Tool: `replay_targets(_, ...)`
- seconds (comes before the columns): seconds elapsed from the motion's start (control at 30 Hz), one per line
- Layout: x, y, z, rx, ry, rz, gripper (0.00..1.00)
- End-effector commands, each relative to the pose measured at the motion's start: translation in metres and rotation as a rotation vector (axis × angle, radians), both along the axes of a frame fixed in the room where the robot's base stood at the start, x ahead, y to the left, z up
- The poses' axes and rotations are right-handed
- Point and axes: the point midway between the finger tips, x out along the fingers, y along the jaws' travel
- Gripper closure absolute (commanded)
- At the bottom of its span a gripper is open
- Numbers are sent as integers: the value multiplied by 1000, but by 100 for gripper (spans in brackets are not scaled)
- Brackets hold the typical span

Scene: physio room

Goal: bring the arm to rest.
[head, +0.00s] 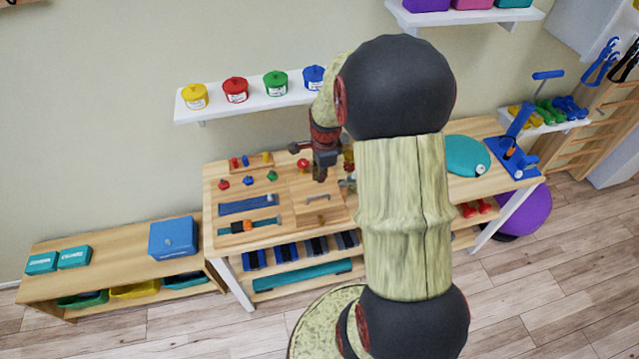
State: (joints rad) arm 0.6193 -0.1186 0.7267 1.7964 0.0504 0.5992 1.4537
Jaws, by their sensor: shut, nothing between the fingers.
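My gripper (322,168) hangs over the wooden table (335,214), pointing down, near the middle of its top. It is shut and looks empty. It is small in the head view, so its fingertips are hard to make out. My arm rises across the right middle of the view and hides part of the table and of the wall shelf behind it.
Coloured pots, one of them red (235,90), stand on a wall shelf (190,113). Small pegs and knobs and a blue strip (248,204) lie on the table's left part. A teal disc (467,156) and a blue stand (517,158) are at right. A low bench (120,250) stands left.

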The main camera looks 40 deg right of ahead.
Motion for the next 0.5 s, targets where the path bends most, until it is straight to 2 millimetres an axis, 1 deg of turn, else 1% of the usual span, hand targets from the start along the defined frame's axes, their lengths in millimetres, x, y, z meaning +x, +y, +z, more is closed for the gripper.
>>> replay_targets(0.03,-1,0,6,0,0,0,100)
replay_targets(0.1,-2,1,12,0,0,0,100)
replay_targets(0.2,-4,2,18,1,1,0,100)
replay_targets(0.5,-4,2,19,0,1,7,100)
